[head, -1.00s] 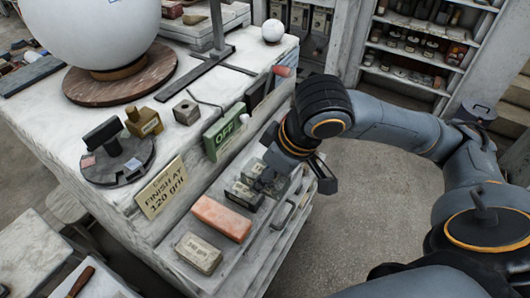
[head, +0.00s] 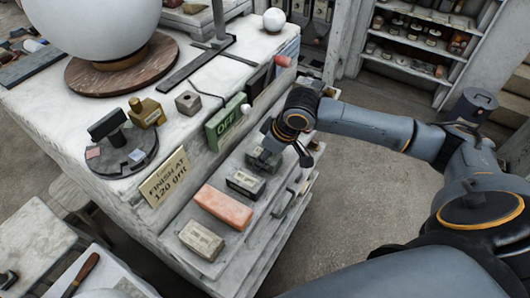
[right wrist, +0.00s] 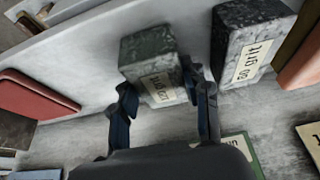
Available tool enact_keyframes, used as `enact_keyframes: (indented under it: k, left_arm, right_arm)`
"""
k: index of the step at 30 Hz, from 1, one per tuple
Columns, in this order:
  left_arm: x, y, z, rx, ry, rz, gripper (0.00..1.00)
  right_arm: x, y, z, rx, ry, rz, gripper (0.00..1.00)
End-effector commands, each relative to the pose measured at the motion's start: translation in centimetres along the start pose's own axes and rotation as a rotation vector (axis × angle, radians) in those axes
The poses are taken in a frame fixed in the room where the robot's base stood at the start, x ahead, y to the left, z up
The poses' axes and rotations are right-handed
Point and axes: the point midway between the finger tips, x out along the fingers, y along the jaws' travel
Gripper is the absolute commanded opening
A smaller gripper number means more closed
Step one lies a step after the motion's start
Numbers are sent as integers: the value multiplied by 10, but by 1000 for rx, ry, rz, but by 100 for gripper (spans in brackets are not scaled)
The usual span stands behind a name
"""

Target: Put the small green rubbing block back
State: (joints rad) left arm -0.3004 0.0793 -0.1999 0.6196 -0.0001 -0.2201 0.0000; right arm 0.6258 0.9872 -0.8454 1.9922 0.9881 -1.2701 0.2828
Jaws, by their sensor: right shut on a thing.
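The small green rubbing block (right wrist: 152,62) is a speckled grey-green block with a pale label. It is between the two fingers of my right gripper (right wrist: 165,105), which is shut on it. In the head view the block (head: 262,160) is under my right gripper (head: 278,150), at the far end of the row of blocks on the lower ledge (head: 232,262). I cannot tell whether it touches the ledge. A darker block labelled 60 grit (right wrist: 250,42) stands beside it, also in the head view (head: 245,183). My left gripper is not in view.
A salmon-coloured block (head: 223,207) and a beige block (head: 201,240) lie nearer on the ledge. A green OFF sign (head: 224,124) and a yellow card (head: 164,178) stand along the bench edge above. Floor to the right is open.

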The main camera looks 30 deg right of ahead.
Motion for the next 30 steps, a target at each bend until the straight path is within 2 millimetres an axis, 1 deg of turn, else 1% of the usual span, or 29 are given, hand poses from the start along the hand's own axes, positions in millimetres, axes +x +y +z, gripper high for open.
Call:
enact_keyframes:
  k: [11, 12, 14, 15, 25, 28, 30]
  left_arm:
    - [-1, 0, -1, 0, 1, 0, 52]
    - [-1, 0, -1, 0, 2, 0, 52]
    - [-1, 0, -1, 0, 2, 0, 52]
    - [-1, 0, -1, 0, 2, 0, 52]
    - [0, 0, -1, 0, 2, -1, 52]
    - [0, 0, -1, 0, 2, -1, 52]
    - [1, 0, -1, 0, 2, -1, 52]
  right_arm:
    - [3, 0, 1, 0, 2, 1, 11]
    - [4, 0, 2, 0, 0, 1, 53]
    - [4, 0, 2, 0, 0, 1, 65]
    - [4, 0, 2, 0, 0, 1, 69]
    - [2, 0, 1, 0, 1, 1, 69]
    - [-6, 1, 0, 0, 3, 2, 69]
    - [-18, 1, 0, 0, 3, 4, 69]
